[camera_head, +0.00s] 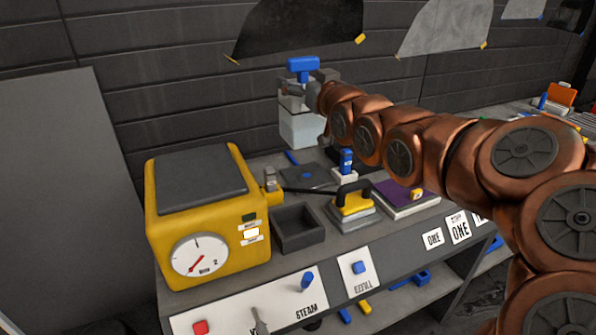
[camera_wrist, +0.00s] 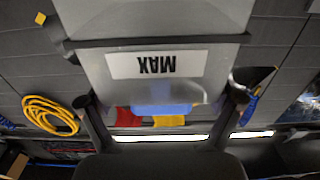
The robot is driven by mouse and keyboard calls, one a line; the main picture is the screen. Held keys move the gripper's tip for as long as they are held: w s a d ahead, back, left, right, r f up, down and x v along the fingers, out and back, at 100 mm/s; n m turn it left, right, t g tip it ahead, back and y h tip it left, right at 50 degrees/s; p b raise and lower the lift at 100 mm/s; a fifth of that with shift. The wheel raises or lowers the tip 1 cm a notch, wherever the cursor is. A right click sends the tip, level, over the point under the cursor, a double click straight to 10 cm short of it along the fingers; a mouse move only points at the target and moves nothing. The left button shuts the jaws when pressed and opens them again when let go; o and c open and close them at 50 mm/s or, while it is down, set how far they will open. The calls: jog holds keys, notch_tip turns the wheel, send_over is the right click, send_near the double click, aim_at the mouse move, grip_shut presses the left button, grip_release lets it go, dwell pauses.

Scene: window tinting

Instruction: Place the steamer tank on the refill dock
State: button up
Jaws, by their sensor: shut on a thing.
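The steamer tank (camera_head: 301,129) is a pale translucent box with a grey upper part and a blue cap (camera_head: 303,66). My gripper (camera_head: 300,88) is shut on its upper part and holds it upright in the air above the rear of the bench. In the wrist view the tank (camera_wrist: 150,75) fills the middle between my fingers (camera_wrist: 162,97), with its MAX label upside down. The refill dock is not certain: a REFILL label and blue button (camera_head: 359,268) are on the bench front, near an empty dark open-topped tray (camera_head: 298,242) and a flat dark plate (camera_head: 306,178).
A yellow steamer (camera_head: 207,217) with a gauge stands at the left. A yellow-and-black handled tool (camera_head: 352,205), a small blue-topped item (camera_head: 345,162) and a purple-topped stack (camera_head: 404,199) stand right of the tray.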

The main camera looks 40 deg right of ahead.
notch_tip(320, 180, down, 17)
jog(key=b, duration=1.1)
jog(key=w+d+f+p, duration=0.3)
jog(key=w+d+f, duration=0.1)
jog(key=w+d, duration=0.6)
jog(key=shift+w+f+p, duration=0.4)
jog(key=shift+w, duration=0.7)
jog(key=shift+f, duration=0.1)
jog(key=shift+f, duration=0.1)
jog(key=o, duration=1.5)
jog(key=shift+s, duration=0.15)
